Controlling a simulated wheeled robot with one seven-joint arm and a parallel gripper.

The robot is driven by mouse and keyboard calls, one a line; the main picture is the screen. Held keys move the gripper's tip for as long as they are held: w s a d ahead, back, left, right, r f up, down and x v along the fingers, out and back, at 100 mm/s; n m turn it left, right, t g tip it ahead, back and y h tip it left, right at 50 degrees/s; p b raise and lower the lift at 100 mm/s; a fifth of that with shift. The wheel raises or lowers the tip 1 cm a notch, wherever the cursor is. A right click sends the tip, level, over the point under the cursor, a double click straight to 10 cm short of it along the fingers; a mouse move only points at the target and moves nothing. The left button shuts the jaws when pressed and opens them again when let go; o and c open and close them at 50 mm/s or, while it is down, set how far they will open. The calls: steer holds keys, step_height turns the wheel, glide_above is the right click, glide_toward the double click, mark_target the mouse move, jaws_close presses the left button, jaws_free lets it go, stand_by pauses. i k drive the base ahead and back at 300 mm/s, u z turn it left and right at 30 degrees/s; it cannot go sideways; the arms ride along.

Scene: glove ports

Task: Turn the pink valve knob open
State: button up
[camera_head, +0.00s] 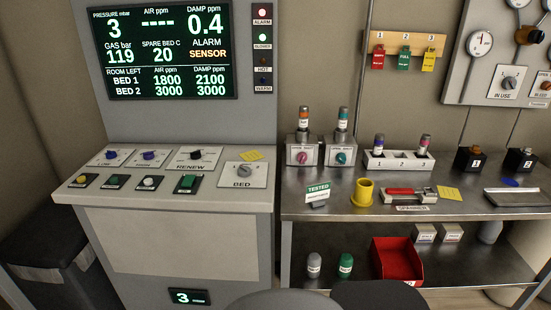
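The pink valve knob (301,158) is on the front face of a small grey box near the left end of the metal bench. A bottle with an orange-brown top stands upright on that box. The knob's small pointer is too small to read. A similar box with a teal knob (340,158) stands just right of it, with a teal-topped bottle on it. My gripper is not in view. Rounded grey and dark shapes at the bottom edge may be parts of me.
A green TESTED sign (318,193) stands below the pink knob, with a yellow cup (363,192) to its right. A bottle rack (398,161) is further right. The console (168,195) stands left of the bench (450,207). A red bin (397,261) sits on the lower shelf.

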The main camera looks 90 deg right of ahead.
mark_target(302, 157)
steer(key=k, duration=1.95)
steer(key=z, duration=0.65)
